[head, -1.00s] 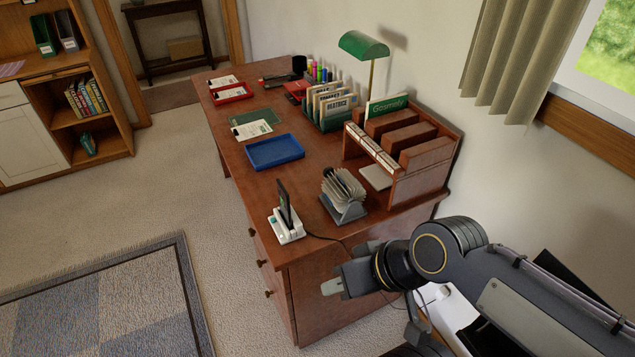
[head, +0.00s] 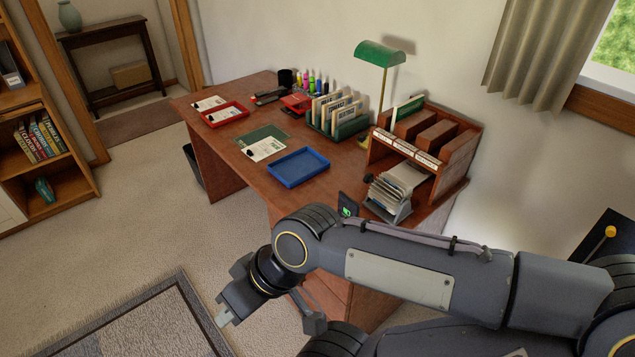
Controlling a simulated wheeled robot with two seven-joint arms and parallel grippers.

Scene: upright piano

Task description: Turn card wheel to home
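The card wheel (head: 389,194), a rotary file with a fan of pale cards on a grey stand, sits at the near right end of the brown desk, in front of the wooden sorter. My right arm crosses the view just in front of the desk's near end. My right gripper (head: 226,318) is at the lower left of the desk, out over the carpet and well apart from the card wheel. Its fingers are seen nearly edge-on, so I cannot tell whether it is open or shut. My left gripper is not in view.
The wooden sorter (head: 462,152) stands behind the wheel. A blue tray (head: 298,167), a red tray (head: 224,114), a green file rack (head: 339,122) and a green lamp (head: 380,54) are on the desk. A phone (head: 347,204) on its stand is mostly hidden by my arm. Carpet left of the desk is free.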

